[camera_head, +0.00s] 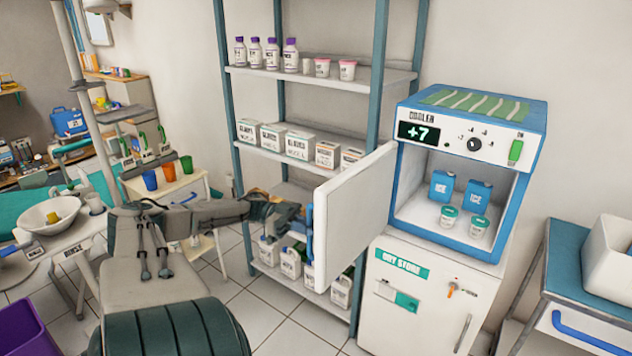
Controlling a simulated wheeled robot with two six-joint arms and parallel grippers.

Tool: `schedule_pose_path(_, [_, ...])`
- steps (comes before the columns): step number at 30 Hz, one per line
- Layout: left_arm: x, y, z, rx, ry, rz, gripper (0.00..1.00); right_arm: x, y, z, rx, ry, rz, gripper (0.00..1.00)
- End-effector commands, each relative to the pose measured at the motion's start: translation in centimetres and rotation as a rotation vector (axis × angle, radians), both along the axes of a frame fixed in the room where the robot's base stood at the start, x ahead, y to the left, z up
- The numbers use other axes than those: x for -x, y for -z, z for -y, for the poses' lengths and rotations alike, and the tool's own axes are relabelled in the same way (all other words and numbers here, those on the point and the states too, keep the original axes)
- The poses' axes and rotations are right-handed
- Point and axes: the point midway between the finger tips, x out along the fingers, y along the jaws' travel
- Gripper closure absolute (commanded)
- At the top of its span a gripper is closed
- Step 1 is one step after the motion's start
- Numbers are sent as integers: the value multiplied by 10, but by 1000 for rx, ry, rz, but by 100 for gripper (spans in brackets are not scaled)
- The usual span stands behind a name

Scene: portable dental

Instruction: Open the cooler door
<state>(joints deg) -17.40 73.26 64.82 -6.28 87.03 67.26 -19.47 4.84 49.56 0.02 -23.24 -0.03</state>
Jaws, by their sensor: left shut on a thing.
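The cooler (537,135) is a white and blue box on the right with a "+7" display. Its white door (352,212) stands swung wide out to the left, so the inside is in plain view. Inside are two blue ice packs (442,187) and two small tubs with green lids (448,216). My left gripper (297,222) is at the door's free edge, shut on the blue door handle (310,235). The fingertips are partly hidden by the handle and door edge. My right gripper is out of view.
The cooler stands on a white "DRY STORE" cabinet (405,325). A shelf rack (320,75) with bottles and boxes is behind the door. A dental chair (165,325) is at the front left. A blue side table (563,290) with a white bin is at the right.

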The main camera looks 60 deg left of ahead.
Motion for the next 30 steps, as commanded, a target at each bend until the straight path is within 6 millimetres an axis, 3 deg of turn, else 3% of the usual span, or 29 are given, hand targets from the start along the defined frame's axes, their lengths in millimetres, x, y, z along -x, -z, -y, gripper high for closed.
schedule_pose_path(18, [0, 1, -8, -1, 0, -2, 100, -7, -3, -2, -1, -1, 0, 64])
schedule_pose_path(19, [0, 1, -8, -1, 0, -2, 80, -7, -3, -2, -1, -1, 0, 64])
schedule_pose_path(21, [0, 1, -8, 0, 0, -1, 68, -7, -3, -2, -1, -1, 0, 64])
schedule_pose_path(30, [0, 1, -9, -1, 0, 0, 68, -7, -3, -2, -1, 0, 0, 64])
